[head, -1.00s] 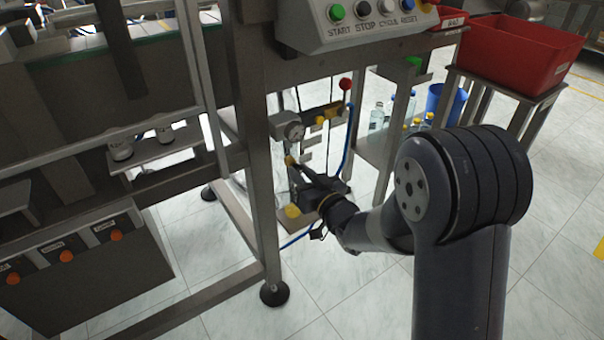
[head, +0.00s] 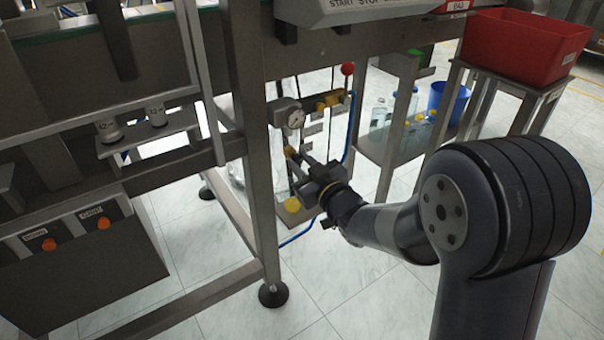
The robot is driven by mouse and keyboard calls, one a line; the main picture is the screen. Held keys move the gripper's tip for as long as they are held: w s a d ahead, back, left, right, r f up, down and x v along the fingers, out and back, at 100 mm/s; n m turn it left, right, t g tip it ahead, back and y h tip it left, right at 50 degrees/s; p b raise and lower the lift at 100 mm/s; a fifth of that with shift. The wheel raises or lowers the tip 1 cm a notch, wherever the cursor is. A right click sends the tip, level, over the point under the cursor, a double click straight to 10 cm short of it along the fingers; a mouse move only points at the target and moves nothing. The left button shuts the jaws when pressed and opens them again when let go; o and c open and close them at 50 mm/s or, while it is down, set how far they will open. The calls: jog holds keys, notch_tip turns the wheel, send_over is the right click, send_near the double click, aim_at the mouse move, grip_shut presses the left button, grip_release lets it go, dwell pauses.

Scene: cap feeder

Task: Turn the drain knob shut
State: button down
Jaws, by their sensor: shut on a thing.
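The drain knob (head: 290,152) looks like a small yellow piece below the pressure gauge (head: 296,118), inside the machine's frame. My gripper (head: 295,158) reaches in from the lower right and its jaws are shut on the knob. The fingers hide part of the knob, and its turn angle is too small to read. A thin metal stem shows just right of the knob, under the gauge.
A steel post (head: 259,190) stands close left of my gripper. A red-balled lever (head: 347,69) and a blue hose (head: 349,130) are above right. A yellow round thing (head: 292,204) sits below. A red bin (head: 525,45) is at the right.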

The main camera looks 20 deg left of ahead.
jog(key=n+b, duration=0.2)
jog(key=shift+f+n, duration=0.2)
jog(key=shift+n, duration=0.2)
jog(key=n, duration=0.2)
jog(key=shift+r+n+b, duration=0.1)
jog(key=shift+n+b, duration=0.2)
jog(key=shift+n, duration=0.1)
jog(key=n, duration=0.4)
jog(key=shift+n, duration=0.3)
jog(key=shift+n+g+y, duration=0.3)
jog(key=shift+n, duration=1.7)
jog(key=c, duration=1.2)
grip_release()
jog(key=shift+c, duration=0.2)
jog(key=p+v, duration=0.2)
jog(key=v, duration=0.8)
jog(key=shift+s+d, duration=0.3)
jog(key=shift+s, duration=0.05)
